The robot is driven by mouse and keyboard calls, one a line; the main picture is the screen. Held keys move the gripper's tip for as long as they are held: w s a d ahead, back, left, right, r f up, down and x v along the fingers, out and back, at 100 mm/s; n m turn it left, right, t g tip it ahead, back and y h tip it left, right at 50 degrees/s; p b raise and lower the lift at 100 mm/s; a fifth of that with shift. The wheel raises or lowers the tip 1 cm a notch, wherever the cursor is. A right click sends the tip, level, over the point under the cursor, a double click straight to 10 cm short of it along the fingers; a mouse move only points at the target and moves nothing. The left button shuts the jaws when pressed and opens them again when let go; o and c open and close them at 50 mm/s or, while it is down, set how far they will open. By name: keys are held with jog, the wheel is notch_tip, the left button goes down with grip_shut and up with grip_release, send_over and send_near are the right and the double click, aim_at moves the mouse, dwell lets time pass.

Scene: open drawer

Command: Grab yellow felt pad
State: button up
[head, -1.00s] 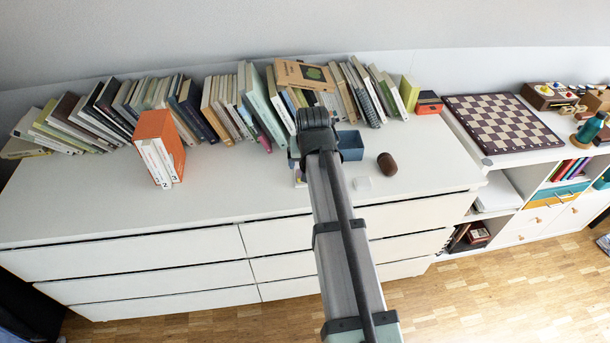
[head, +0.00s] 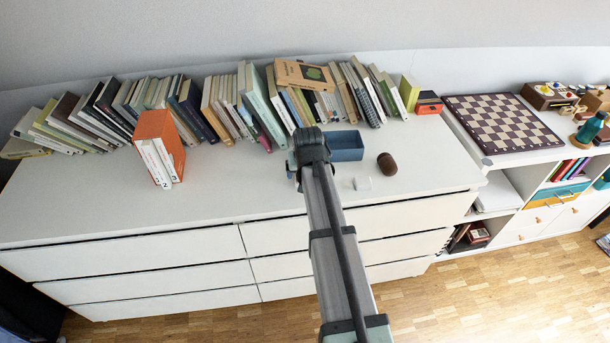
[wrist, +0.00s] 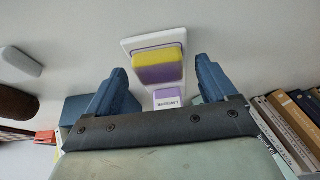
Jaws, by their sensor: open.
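The yellow felt pad (wrist: 158,56) shows in the wrist view as the yellow upper part of a block. A purple band (wrist: 160,75) adjoins its lower edge. The block sits on a small white tray (wrist: 131,45), with a purple-and-white labelled piece (wrist: 168,98) beside it. My gripper (wrist: 161,68) is open, with one blue finger to the left of the block and one to the right. No contact shows, and I cannot tell the height gap. In the head view my arm's end hides the pad and the fingers.
In the head view, a blue open box (head: 346,154), a brown rounded object (head: 387,163) and a small white block (head: 362,184) are right of my arm. Books (head: 262,105) line the back of the white dresser (head: 230,195).

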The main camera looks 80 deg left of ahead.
jog(key=c, duration=1.1)
